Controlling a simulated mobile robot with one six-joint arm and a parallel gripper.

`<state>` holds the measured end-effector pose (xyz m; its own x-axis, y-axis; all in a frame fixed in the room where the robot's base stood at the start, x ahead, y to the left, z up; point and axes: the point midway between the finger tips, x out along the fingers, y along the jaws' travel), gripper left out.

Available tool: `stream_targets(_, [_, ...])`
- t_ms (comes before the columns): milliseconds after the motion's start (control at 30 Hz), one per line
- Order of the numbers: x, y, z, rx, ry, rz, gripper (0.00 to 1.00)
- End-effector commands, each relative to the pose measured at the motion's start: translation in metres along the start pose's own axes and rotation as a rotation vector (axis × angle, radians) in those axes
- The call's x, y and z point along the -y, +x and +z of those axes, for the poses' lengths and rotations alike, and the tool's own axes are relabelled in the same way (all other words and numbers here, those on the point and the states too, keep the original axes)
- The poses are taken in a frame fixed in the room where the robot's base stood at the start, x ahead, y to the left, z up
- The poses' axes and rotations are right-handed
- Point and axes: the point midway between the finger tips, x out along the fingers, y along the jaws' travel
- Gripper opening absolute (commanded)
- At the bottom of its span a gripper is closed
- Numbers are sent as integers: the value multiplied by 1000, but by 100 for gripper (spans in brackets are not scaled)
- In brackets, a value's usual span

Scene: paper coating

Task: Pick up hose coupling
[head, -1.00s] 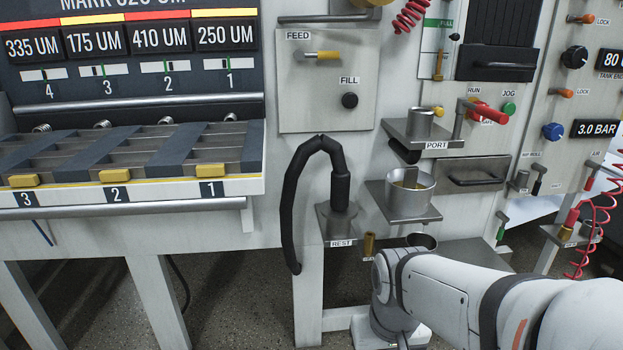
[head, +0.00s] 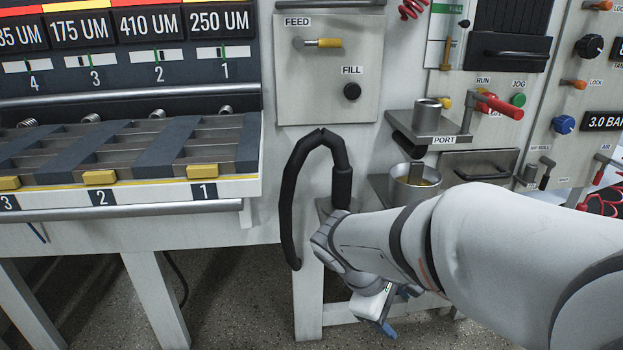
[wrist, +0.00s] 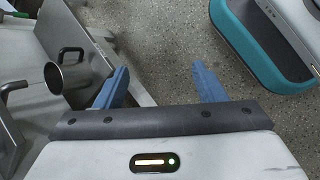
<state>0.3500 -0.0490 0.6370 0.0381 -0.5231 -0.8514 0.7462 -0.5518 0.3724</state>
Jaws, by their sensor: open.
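The coupling does not show in the wrist view.
A metal pot (head: 413,184) sits on a shelf right of the coupling, and a metal cup (head: 427,113) stands on the PORT shelf above. A metal mug (wrist: 69,75) is left of my fingers in the wrist view. The slotted rack (head: 130,155) is at left.

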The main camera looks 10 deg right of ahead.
Motion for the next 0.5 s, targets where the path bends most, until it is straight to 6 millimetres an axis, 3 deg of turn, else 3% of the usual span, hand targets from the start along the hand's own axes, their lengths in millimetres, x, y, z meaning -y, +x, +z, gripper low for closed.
stream_targets(100, [-44,-22,-19,148,-349,244,64])
stream_targets(233, [-88,-63,-54,326,-668,520,64])
stream_targets(333, [-108,-97,-83,446,-833,697,64])
stream_targets(500, [-120,-142,-121,592,-988,904,64])
